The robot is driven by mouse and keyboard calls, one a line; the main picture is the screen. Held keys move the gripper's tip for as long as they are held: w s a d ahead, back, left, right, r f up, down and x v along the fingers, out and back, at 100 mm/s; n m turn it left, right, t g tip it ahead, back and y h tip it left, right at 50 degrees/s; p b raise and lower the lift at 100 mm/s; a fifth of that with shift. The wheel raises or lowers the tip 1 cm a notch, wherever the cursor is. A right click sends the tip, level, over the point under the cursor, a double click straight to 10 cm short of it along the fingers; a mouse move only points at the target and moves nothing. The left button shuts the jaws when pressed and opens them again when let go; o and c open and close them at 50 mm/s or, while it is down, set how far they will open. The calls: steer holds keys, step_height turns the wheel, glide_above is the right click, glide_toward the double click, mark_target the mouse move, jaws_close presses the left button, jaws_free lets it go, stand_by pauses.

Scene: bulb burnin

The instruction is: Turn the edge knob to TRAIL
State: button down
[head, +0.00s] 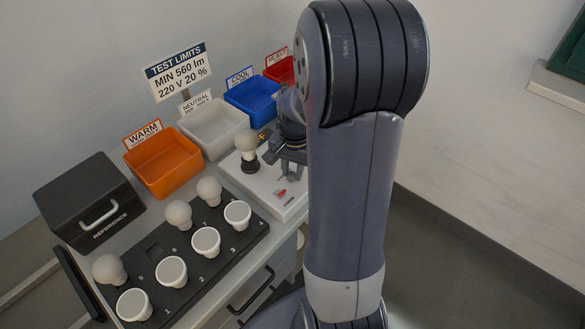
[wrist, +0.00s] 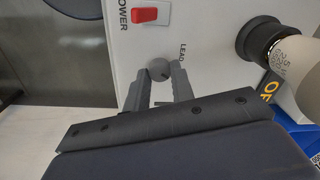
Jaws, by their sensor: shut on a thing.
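The edge knob (wrist: 159,68) is a small round grey knob on the white tester panel (wrist: 205,25), seen in the wrist view. The word LEAD is printed beside it; no TRAIL label is visible. A short dark mark shows on the knob's face, pointing toward the lower right. My gripper (wrist: 160,80) has its two grey fingers on either side of the knob, shut on it. In the head view my gripper (head: 290,165) is over the white tester (head: 258,190), partly behind my arm, and the knob cannot be made out.
A red POWER switch (wrist: 144,15) is close to the knob. A bulb (head: 246,141) stands in the tester's black socket (wrist: 260,38). Orange (head: 165,165), white (head: 213,130), blue (head: 253,100) and red bins stand behind. A black tray (head: 215,262) with several bulbs lies in front.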

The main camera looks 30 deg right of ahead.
mark_target(294, 175)
stand_by(0.4)
steer(key=c, duration=1.2)
jaws_free()
step_height(294, 175, up, 11)
steer(key=shift+s+p, duration=0.15)
steer(key=shift+p, duration=0.15)
steer(key=shift+d+f, duration=0.1)
steer(key=shift+f, duration=0.1)
step_height(294, 175, down, 10)
steer(key=shift+f+b, duration=0.2)
steer(key=shift+b, duration=0.1)
steer(key=shift+f, duration=0.15)
steer(key=shift+n, duration=0.3)
